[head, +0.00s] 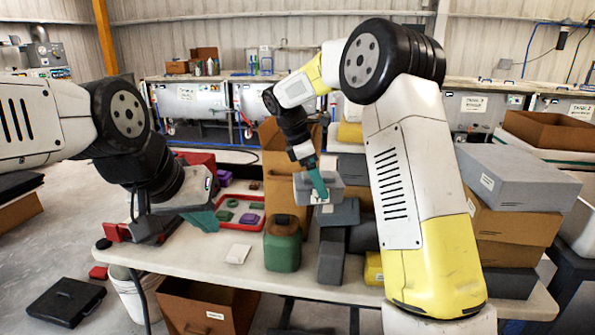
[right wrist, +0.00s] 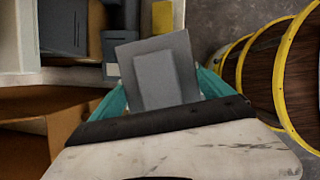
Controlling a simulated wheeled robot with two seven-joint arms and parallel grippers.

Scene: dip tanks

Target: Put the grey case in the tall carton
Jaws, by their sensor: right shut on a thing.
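The grey case (head: 332,188) is held up over the table by my right gripper (head: 320,183). In the right wrist view the grey case (right wrist: 165,78) sits between the teal fingers of my right gripper (right wrist: 155,95). The tall carton (head: 283,165) is brown with raised flaps and stands on the table, just behind and to the left of the case; its inside is hidden. My left gripper (head: 204,220) hangs low over the table's left part, beside a dark grey box. Its fingers overlap, so its opening is unclear.
Dark grey boxes (head: 331,262) crowd the table below the case. Grey and brown boxes (head: 515,178) are stacked at right. A black case (head: 66,302) lies on the floor.

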